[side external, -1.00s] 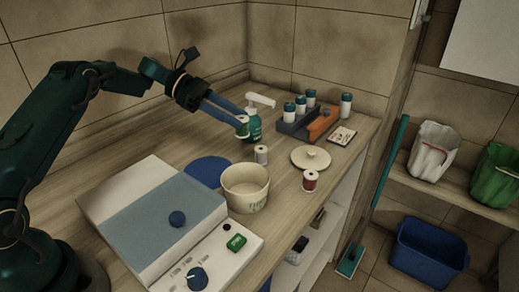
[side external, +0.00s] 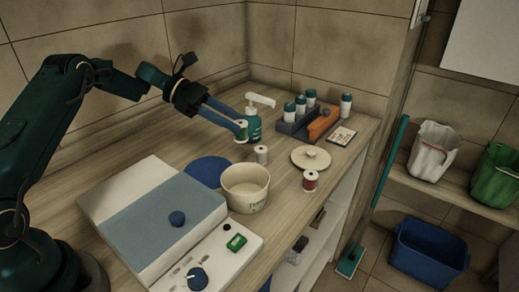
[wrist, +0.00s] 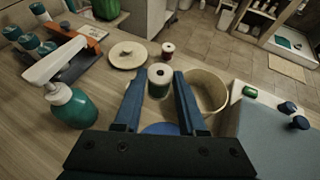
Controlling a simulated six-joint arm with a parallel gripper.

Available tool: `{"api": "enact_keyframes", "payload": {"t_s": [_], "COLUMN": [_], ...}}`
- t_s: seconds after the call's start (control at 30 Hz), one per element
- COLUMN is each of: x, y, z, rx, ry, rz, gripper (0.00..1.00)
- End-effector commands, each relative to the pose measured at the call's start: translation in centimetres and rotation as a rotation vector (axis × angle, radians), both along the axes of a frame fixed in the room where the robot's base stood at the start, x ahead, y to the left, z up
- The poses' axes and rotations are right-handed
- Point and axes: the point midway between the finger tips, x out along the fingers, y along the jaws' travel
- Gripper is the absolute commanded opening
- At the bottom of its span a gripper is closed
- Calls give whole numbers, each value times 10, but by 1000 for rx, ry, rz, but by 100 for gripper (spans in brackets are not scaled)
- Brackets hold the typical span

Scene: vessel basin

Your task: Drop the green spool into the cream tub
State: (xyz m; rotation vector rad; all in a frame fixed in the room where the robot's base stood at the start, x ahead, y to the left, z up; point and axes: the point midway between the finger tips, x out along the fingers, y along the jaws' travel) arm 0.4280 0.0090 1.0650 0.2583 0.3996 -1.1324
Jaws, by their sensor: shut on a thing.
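The green spool (wrist: 159,82), with pale end flanges, sits between my gripper's two blue fingertips in the wrist view. In the side view my gripper (side external: 241,126) is shut on the spool (side external: 242,134), close to the green pump bottle and above the counter. In the wrist view the tub (wrist: 207,92) lies just right of my right finger. The lower part of the held spool is partly hidden.
A pale spool (side external: 262,154) stands behind the tub and a red spool (side external: 310,181) to its right. A cream lid (side external: 311,158) lies beyond. The pump bottle (side external: 253,125) stands by my fingers. A scale (side external: 155,225) is left of the tub.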

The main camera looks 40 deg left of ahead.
Motion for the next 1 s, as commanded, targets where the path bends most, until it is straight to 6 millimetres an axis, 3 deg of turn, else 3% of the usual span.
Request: {"api": "enact_keyframes", "payload": {"t_s": [0.6, 0.8, 1.0], "x": [-60, -67, -67], "y": [-74, -85, -86], "z": [4, 11, -7], "rx": [2, 1, -2], "ry": [-2, -2, 3], "rz": [-4, -25, -27], "gripper": [0, 0, 0]}}
